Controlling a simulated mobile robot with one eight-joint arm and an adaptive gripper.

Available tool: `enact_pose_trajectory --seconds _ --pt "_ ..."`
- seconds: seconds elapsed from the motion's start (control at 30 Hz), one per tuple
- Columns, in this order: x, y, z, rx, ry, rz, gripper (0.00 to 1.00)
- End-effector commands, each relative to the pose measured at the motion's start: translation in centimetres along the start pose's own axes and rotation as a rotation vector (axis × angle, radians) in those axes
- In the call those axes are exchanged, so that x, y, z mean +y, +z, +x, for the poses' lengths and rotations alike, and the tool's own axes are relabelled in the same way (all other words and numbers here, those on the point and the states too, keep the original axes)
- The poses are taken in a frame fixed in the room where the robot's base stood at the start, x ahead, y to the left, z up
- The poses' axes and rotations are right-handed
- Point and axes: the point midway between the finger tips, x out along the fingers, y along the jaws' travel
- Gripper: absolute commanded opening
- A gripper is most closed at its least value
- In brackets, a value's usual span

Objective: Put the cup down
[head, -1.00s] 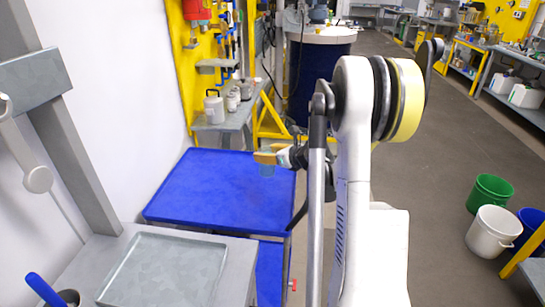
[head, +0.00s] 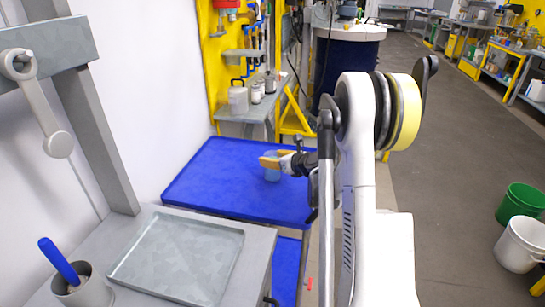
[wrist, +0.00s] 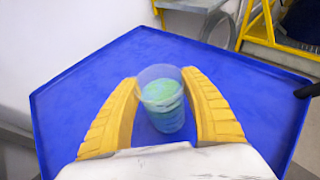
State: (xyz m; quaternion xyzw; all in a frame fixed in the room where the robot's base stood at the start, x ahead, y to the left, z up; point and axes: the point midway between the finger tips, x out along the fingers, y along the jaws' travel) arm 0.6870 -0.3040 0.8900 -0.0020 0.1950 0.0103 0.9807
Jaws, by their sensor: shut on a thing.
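The cup (wrist: 163,112) is clear and holds something green and bluish. It is between the yellow fingers of my gripper (wrist: 162,105), which is shut on it. In the head view the cup (head: 272,174) is small and pale blue, at my gripper (head: 271,163), over the blue cart top (head: 220,190). The blue top also surrounds the cup in the wrist view (wrist: 75,105). The cup looks upright. I cannot tell whether its base touches the blue surface.
The blue top has a raised rim and is clear around the cup. A grey tray (head: 180,262) lies on a bench in front. A metal pot with a blue handle (head: 82,285) stands at left. Shelves with white containers (head: 238,98) stand behind. Buckets (head: 520,243) stand on the floor at right.

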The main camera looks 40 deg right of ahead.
Motion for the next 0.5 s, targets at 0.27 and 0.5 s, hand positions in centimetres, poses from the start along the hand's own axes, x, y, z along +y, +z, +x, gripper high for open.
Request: enact_pose_trajectory --seconds 0.27,0.5 --pt "-0.01 -0.19 0.08 0.0 0.0 0.0 0.55" --pt "0.0 -0.17 0.06 0.0 0.0 0.0 0.74"
